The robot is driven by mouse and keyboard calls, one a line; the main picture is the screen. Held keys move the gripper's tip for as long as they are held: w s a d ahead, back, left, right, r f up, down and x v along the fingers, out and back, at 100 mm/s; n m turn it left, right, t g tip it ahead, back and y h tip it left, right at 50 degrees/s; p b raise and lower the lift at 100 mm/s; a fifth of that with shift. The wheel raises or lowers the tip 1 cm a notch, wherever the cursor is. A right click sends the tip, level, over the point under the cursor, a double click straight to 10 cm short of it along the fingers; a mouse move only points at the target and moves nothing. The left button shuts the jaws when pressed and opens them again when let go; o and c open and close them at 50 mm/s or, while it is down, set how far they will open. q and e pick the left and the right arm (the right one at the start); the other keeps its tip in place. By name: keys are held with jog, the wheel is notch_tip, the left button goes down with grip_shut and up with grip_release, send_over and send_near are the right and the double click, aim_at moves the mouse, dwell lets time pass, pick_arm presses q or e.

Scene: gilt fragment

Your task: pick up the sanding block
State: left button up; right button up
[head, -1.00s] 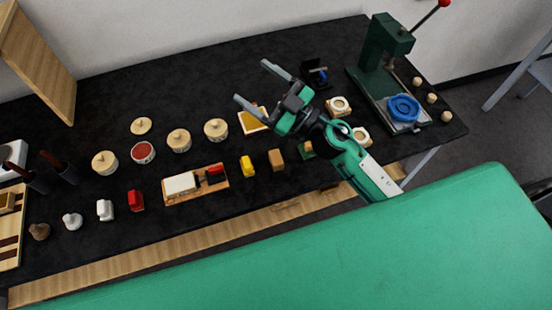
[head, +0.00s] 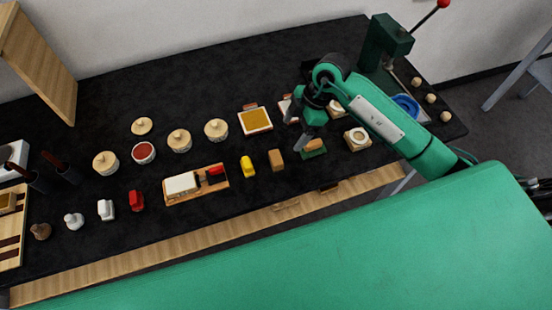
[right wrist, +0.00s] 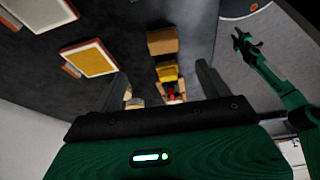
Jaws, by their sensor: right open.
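A plain tan block (head: 277,160) stands in the front row of the black table; it also shows in the right wrist view (right wrist: 162,41). A brown-topped block with a green base (head: 314,148) lies to its right. I cannot tell for sure which of the two is the sanding block. My right gripper (head: 307,138) is open and empty, tipped downward beside the green-based block and partly covering it. Its two fingers (right wrist: 163,80) show apart in the right wrist view.
A yellow block (head: 247,166) and a wooden tray (head: 208,192) with a white block stand to the left. Gold-filled square frame (head: 255,120) and lidded round pots (head: 216,130) lie behind. A green press (head: 385,42) stands at the back right.

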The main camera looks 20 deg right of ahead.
aim_at(276, 157)
jog(key=p+x, duration=0.1)
jog(key=x, duration=0.6)
jog(key=shift+a+f+p, duration=0.2)
jog(key=shift+p, duration=0.2)
jog(key=shift+s+a+f, duration=0.1)
jog(key=shift+a+f, duration=0.05)
jog(key=shift+a, duration=0.05)
jog(key=p+x, duration=0.2)
jog(key=x, duration=0.2)
jog(key=shift+s+a, duration=0.2)
jog(key=shift+f, duration=0.35)
jog(key=c, duration=1.1)
